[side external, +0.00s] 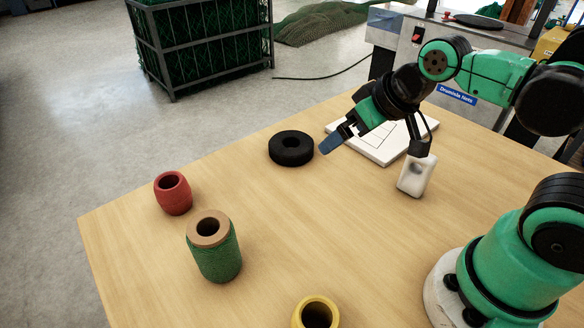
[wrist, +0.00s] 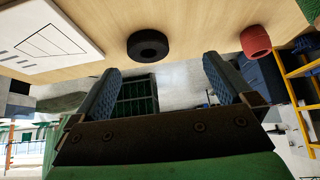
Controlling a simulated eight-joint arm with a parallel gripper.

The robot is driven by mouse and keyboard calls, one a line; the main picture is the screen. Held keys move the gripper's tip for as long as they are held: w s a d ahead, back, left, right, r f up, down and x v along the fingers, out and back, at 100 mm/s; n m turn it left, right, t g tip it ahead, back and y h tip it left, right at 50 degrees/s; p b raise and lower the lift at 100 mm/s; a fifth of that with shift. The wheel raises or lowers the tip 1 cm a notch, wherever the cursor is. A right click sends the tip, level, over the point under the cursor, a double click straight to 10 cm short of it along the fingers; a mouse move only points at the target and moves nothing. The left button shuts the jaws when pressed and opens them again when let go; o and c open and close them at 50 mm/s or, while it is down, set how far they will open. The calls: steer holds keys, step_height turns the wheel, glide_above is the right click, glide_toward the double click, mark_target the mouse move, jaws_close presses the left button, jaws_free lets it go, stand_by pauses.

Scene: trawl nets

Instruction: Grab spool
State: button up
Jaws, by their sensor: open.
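A spool wound with green twine (side external: 215,262), with a tan top and a dark bore, stands upright on the table's left half in the side view. A green piece, probably the same spool, shows at the top right corner of the wrist view (wrist: 308,14). My gripper (side external: 331,142) is open and empty, above the table well to the right of and behind the green spool. Its two blue fingers (wrist: 162,66) are spread apart in the wrist view, near the black ring but with nothing between them.
A black ring (side external: 292,160) lies near the gripper. A red barrel-shaped piece (side external: 173,201) stands behind the green spool. A yellow hollow piece (side external: 299,318) is at the front edge of the picture. A white board (side external: 376,150) lies behind. The table's middle (side external: 300,220) is clear.

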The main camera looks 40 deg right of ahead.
mark_target(196, 254)
steer(key=w+a+r+n+g+y, duration=0.1)
steer(key=w+a+n+g+y, duration=0.2)
steer(key=a+n+g+y, duration=0.35)
steer(key=w+a+n+g+y, duration=0.3)
steer(key=w+a+n+y, duration=0.1)
steer(key=a+n+y, duration=0.4)
steer(key=f+n+g, duration=0.1)
steer(key=f+n, duration=0.1)
steer(key=f, duration=0.1)
steer(key=a+f+n+g+y, duration=0.1)
steer(key=f+n+g, duration=0.1)
steer(key=f+n, duration=0.1)
steer(key=s+a+f+n+g+y, duration=0.1)
steer(key=f+n, duration=0.2)
steer(key=shift+s+g, duration=0.1)
steer(key=shift+g, duration=0.15)
steer(key=x, duration=0.6)
steer(key=shift+s+a, duration=0.15)
steer(key=shift+a, duration=0.15)
steer(key=c, duration=1.2)
